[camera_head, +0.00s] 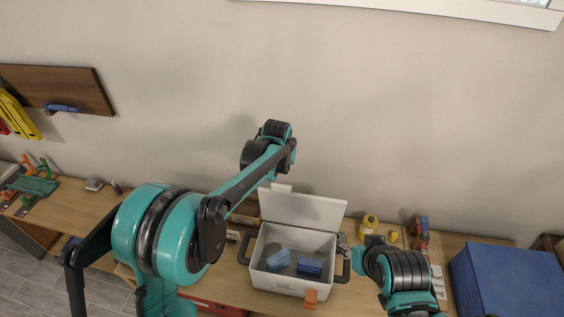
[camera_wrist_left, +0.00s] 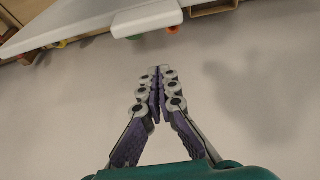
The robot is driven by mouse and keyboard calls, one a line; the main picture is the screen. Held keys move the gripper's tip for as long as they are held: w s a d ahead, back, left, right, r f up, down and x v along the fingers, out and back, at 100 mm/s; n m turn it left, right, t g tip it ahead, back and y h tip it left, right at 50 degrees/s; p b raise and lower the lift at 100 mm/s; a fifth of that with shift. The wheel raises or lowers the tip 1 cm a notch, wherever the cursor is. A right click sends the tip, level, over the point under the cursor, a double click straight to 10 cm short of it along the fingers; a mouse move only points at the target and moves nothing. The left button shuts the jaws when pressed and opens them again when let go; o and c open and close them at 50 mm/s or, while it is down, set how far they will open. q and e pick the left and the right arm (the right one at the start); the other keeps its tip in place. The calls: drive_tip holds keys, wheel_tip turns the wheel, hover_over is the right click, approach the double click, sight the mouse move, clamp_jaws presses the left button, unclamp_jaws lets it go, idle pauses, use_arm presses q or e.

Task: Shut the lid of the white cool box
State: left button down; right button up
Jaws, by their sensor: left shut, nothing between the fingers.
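The white cool box (camera_head: 291,278) stands on the workbench with its lid (camera_head: 301,208) raised at the back, so its grey inside is open. Two blue blocks (camera_head: 309,267) lie inside. An orange latch (camera_head: 311,297) hangs at the front. My left arm reaches across above and behind the lid; its fingers are hidden in the head view. In the left wrist view, my left gripper (camera_wrist_left: 159,72) is shut and empty, apart from the white lid (camera_wrist_left: 100,25) at the top. My right wrist is right of the box; its jaw state is unclear.
A yellow bottle (camera_head: 369,225) and a red and blue tool (camera_head: 421,230) stand right of the box. A big blue box (camera_head: 508,278) is at the far right. The wall is close behind the lid.

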use_arm(q)
drive_tip(key=s, duration=0.1)
drive_tip(key=s+f, duration=0.1)
drive_tip(key=s+p, duration=0.1)
drive_tip(key=shift+s+a+f, duration=0.3)
drive_tip(key=shift+a, duration=0.05)
drive_tip(key=shift+w, duration=0.1)
drive_tip(key=shift+w+f, duration=0.1)
drive_tip(key=shift+s, duration=0.2)
